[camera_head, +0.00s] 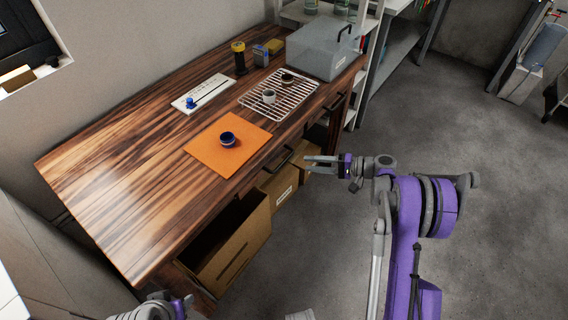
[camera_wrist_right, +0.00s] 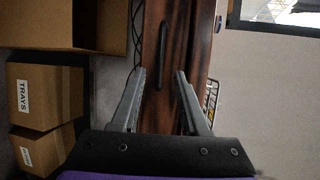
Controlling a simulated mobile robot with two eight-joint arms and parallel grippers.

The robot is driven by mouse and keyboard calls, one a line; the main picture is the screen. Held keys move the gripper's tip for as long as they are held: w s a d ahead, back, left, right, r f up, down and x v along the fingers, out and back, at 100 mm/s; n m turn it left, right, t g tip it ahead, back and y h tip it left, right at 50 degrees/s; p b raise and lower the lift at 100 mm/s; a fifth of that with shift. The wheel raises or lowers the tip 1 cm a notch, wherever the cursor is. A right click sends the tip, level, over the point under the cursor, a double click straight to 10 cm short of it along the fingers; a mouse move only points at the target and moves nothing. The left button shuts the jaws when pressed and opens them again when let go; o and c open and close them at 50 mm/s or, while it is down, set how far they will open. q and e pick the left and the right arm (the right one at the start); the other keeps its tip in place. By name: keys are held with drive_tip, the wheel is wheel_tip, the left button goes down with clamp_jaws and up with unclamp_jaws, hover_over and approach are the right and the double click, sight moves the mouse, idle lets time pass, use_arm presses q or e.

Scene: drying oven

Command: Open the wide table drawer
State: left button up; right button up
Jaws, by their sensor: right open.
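The wide table drawer (camera_wrist_right: 182,45) has a dark wood front and a black bar handle (camera_wrist_right: 161,55). In the head view the handle (camera_head: 278,160) sits under the table's front edge, and the drawer looks shut. My right gripper (camera_head: 308,163) is open and empty in front of the table, to the right of that handle. In the right wrist view its two fingers (camera_wrist_right: 158,75) point toward the drawer front, with the handle ahead between them, apart from them. My left gripper (camera_head: 180,303) is only partly visible at the bottom edge; its fingers are unclear.
The wooden table (camera_head: 110,175) carries an orange mat (camera_head: 205,151) with a blue cup, a wire rack (camera_head: 262,105) and a grey box (camera_head: 318,55). Below stand an open cardboard box (camera_head: 240,247) and a labelled box (camera_wrist_right: 45,95). Floor at the right is clear.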

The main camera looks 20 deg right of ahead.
sight(284, 161)
drive_tip(key=b+x, duration=0.1)
drive_tip(key=x, duration=0.9)
clamp_jaws()
idle(1.2)
